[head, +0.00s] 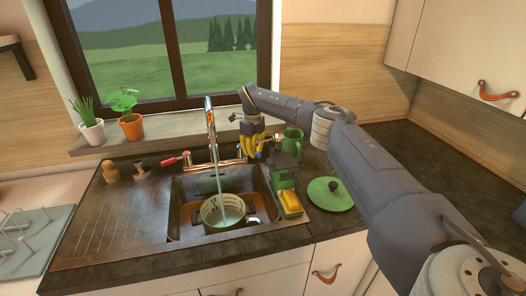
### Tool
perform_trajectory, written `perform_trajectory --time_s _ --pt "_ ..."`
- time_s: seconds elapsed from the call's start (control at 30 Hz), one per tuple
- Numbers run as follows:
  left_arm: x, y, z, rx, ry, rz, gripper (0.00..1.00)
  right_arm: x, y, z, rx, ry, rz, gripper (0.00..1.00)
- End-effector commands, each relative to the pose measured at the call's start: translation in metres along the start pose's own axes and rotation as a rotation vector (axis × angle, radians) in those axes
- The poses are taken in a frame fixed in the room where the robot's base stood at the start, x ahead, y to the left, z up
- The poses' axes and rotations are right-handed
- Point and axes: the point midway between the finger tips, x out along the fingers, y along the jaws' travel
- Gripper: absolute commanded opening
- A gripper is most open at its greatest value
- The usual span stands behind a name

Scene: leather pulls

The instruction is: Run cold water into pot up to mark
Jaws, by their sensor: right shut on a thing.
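The pot (209,225) stands in the sink basin (182,197) below the tap (210,118). A thin stream of water (219,178) runs from the spout into it. Pale marks show on its inner wall, but the water level against them is too small to read. My right gripper (252,152), with yellow fingers, points down at the right end of the tap's copper bar. It is shut on what appears to be the right tap handle, largely hidden by the fingers. The red-tipped left handle (170,161) is free. My left gripper is out of view.
A dark green box (284,172) and a yellow sponge (291,202) stand right of the basin. A green mug (293,143) stands behind, and a green lid (329,194) lies on the counter. Potted plants (131,126) line the sill. The ribbed drainboard (115,217) is mostly clear.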

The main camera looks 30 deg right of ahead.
Motion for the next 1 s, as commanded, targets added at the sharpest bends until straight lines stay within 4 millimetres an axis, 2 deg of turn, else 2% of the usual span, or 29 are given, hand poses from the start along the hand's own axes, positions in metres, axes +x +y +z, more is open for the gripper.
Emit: perform_trajectory --time_s 0.43,0.47,0.63,1.0 --pt "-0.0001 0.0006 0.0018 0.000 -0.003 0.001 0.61 -0.0009 0.0031 0.0044 0.003 -0.004 -0.002 0.00" --pt "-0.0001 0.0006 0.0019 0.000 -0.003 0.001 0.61 -0.0010 0.0031 0.0044 0.002 -0.004 -0.002 0.16" --pt "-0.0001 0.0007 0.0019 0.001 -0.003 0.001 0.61 -0.0006 0.0031 0.0040 0.003 -0.003 -0.001 0.36" --pt "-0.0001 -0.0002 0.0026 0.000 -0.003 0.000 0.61 -0.0055 0.0026 0.0036 0.003 -0.002 -0.002 0.37"
